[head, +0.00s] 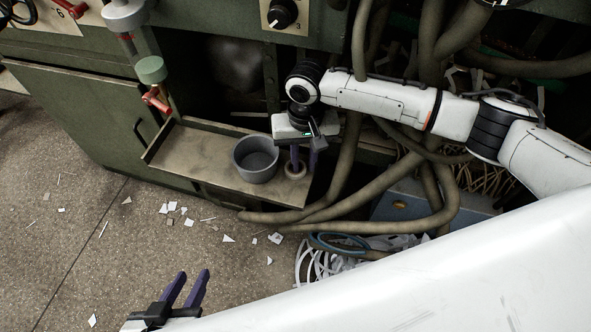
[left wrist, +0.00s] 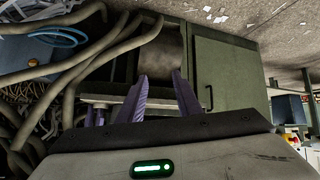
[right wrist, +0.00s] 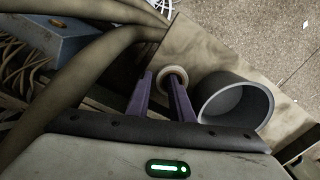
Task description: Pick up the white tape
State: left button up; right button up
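The white tape (head: 295,176) is a small pale roll lying at the right end of the narrow shelf, beside a grey bowl. My right gripper (head: 304,166) points down at it with its purple fingers apart. In the right wrist view the tape (right wrist: 174,69) shows just past the fingertips (right wrist: 160,78), with one finger overlapping its edge. I cannot tell whether that finger touches the roll or enters its hole. My left gripper (head: 190,274) is open and empty above the floor at the lower left. Its spread fingers (left wrist: 160,77) also show in the left wrist view.
The grey bowl (head: 241,164) stands close to the tape on the shelf (head: 190,150). Thick hoses (head: 345,185) run close by on the right. A red-handled valve (head: 156,100) is at the shelf's left. White scraps (head: 229,239) litter the floor.

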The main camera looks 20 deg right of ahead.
grip_shut()
